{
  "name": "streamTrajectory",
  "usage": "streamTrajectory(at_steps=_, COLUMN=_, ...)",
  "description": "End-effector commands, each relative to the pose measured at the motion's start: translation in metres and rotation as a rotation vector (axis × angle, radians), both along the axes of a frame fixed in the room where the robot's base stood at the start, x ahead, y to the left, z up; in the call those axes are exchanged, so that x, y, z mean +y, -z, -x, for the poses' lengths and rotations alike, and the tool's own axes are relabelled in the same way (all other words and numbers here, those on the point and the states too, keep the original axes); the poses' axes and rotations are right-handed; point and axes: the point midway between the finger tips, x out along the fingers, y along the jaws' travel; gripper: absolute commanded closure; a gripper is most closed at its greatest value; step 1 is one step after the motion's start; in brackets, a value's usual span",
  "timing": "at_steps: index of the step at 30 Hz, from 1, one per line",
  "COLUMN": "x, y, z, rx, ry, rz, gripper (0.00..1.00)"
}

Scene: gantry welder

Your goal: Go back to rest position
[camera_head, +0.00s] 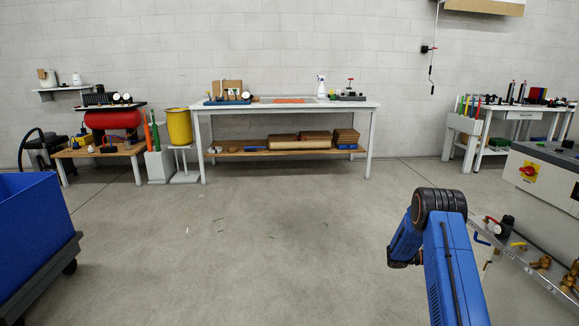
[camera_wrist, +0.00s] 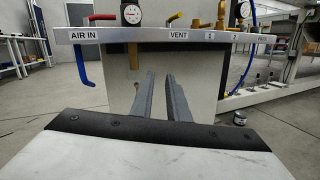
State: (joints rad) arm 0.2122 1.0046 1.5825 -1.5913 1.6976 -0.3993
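My gripper (camera_wrist: 160,74) shows in the wrist view as two grey fingers with a narrow gap between them. It is open and nothing shows between the fingers. The fingers point toward a valve panel (camera_wrist: 105,37) labelled AIR IN and VENT, and their tips appear below its label strip. I cannot tell the exact distance. In the head view my blue arm rises at the lower right, beside the machine, and the gripper itself is hidden.
A grey machine with a red switch (camera_head: 528,171) and brass valves (camera_head: 541,263) stands at the right. A workbench (camera_head: 372,140) is at the back wall. A blue bin (camera_head: 32,225) on a wheeled cart is at the left. The floor between is clear apart from small scraps.

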Motion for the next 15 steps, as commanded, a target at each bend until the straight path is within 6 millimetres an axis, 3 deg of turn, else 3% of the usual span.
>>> streamTrajectory(at_steps=3, x=0.010, y=-0.036, z=0.015, rx=-0.065, ry=0.028, rz=-0.048, gripper=0.85)
streamTrajectory(at_steps=15, x=0.053, y=-0.126, z=0.077, rx=-0.288, ry=0.117, rz=-0.218, gripper=0.85)
